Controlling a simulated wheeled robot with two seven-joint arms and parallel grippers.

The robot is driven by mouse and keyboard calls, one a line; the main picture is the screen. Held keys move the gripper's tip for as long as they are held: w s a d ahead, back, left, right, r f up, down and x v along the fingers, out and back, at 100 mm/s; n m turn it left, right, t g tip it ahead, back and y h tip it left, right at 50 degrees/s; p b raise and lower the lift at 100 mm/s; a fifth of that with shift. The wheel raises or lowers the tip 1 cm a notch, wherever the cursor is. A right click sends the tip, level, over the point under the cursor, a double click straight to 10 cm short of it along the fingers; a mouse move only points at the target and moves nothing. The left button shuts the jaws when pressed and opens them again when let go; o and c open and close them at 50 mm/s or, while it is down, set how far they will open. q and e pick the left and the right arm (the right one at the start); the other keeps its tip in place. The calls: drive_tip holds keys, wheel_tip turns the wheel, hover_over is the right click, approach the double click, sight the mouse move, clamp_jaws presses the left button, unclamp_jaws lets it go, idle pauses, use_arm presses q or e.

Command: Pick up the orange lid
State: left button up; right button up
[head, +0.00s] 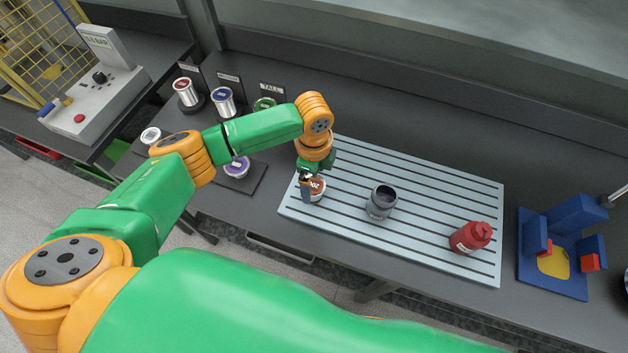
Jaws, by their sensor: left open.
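The orange lid (318,186) shows as a round orange-brown top with a pale label, at the left end of the slatted grey-blue rack (430,190). My left gripper (308,187) is right at the lid, pointing down from above, with its jaws open. A dark finger covers the lid's left side, and the wrist hides part of its far side. I cannot tell whether the fingers touch it. My right gripper is out of view.
A blue fixture (560,255) is at right. Labelled cans, including a red-topped one (187,93) and a purple-topped one (237,167), stand left.

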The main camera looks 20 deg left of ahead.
use_arm(q)
drive_tip(key=shift+s, duration=0.3)
drive_tip(key=shift+w+f, duration=0.2)
drive_tip(key=shift+c, duration=0.2)
drive_tip(key=c, duration=1.2)
